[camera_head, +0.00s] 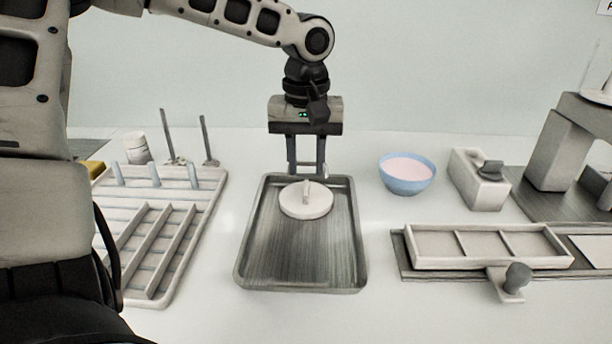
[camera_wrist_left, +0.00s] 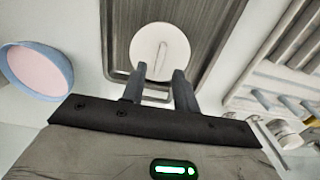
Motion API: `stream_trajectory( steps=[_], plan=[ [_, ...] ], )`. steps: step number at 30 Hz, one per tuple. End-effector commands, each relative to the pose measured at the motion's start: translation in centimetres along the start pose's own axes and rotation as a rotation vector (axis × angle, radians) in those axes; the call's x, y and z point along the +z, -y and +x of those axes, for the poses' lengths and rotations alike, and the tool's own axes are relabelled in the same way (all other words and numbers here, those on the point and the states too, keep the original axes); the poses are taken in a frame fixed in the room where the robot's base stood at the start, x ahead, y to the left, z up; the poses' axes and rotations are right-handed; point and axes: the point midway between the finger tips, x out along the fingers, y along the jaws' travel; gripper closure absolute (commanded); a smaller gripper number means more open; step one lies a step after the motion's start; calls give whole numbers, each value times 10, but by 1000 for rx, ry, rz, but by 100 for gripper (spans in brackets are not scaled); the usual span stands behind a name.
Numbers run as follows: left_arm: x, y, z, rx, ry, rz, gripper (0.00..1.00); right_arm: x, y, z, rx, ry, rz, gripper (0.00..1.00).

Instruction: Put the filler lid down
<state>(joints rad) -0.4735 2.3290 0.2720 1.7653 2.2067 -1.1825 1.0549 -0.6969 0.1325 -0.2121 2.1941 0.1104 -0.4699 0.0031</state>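The filler lid (camera_head: 305,201) is a round white disc with an upright handle. It lies on the dark metal tray (camera_head: 300,262), towards the tray's far end. It also shows in the left wrist view (camera_wrist_left: 151,57). My left gripper (camera_head: 306,172) points down at the far edge of the tray, behind the lid. Its two fingers are apart with nothing between them, and the wrist view (camera_wrist_left: 157,82) shows the fingertips by the lid's near edge, clear of the handle. Whether a fingertip touches the lid's rim I cannot tell. My right gripper does not show.
A blue bowl (camera_head: 407,187) of pink cream stands right of the tray. A compartment rack (camera_head: 205,215) stands left. A white block (camera_head: 478,180) and a three-section mould (camera_head: 490,262) are at the right. The front table is clear.

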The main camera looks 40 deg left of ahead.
Motion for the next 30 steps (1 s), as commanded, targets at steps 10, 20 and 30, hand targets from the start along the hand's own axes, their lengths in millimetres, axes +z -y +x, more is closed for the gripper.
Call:
stream_trajectory(
  steps=[10, 20, 30],
  plan=[
    [0, 0, -66, 2, 0, 0, 70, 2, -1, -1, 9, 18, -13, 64],
    [0, 0, -75, 1, 2, 1, 70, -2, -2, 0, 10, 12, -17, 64],
    [0, 0, -75, 0, 2, 1, 70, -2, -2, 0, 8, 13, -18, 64]
  ],
)
